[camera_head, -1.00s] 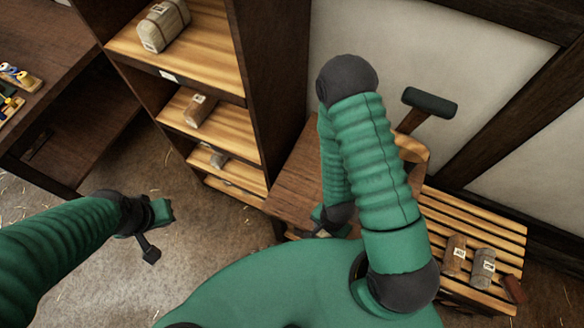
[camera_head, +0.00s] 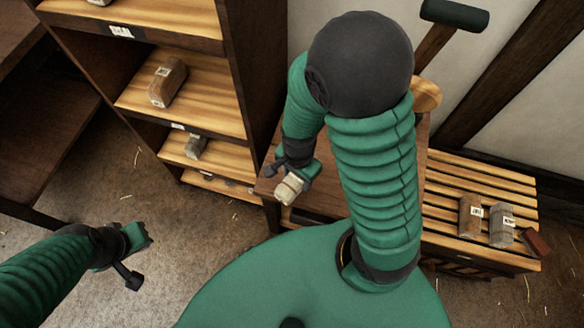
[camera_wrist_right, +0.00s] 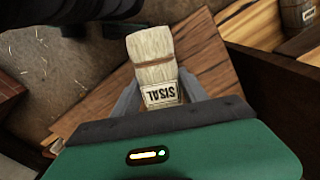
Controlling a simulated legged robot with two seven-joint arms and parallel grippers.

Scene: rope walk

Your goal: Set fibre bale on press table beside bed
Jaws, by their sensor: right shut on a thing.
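My right gripper (camera_head: 291,182) is shut on a small pale fibre bale (camera_head: 288,190). In the right wrist view the bale (camera_wrist_right: 152,58) sits between the two fingers, with a dark band and a label reading SISAL. It is over or near the dark wooden table (camera_head: 325,200), at its left end; I cannot tell whether it touches the top. My arm hides much of the table. The press's dark lever handle (camera_head: 455,14) rises behind it. My left gripper (camera_head: 138,256) hangs over the floor at left, holding nothing visible; its jaw opening is unclear.
A shelf unit (camera_head: 180,95) at left holds a brown bale (camera_head: 168,82) and a greyer one (camera_head: 196,146) lower down. A slatted bench (camera_head: 450,172) at right carries a brown bale (camera_head: 470,215), a grey bale (camera_head: 502,228) and a reddish block (camera_head: 536,243). Open floor lies at left.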

